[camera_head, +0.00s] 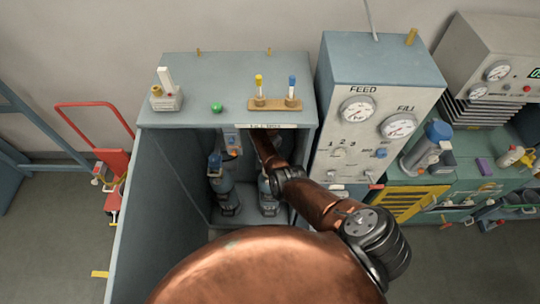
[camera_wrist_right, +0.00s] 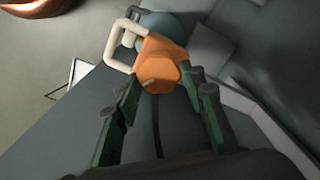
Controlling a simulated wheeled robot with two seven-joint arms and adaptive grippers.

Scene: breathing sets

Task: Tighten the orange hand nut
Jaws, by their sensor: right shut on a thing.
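The orange hand nut (camera_wrist_right: 160,66) shows in the right wrist view, at the upper middle, in front of a rounded blue-grey part (camera_wrist_right: 165,27). A pale looped handle or tube (camera_wrist_right: 122,42) is beside it on the left. My right gripper (camera_wrist_right: 160,86) has its dark green fingers on both sides of the nut and is shut on it. In the head view my right arm reaches into the open grey-blue cabinet (camera_head: 170,185), and its fingers are hidden there. My left gripper is in neither view.
Two dark cylinders (camera_head: 221,186) (camera_head: 267,194) stand inside the cabinet, close to my arm. Its top bears a small rack (camera_head: 275,104) and a green knob (camera_head: 217,108). The gauge panel (camera_head: 370,125) stands immediately right. A red hand truck (camera_head: 112,160) is left.

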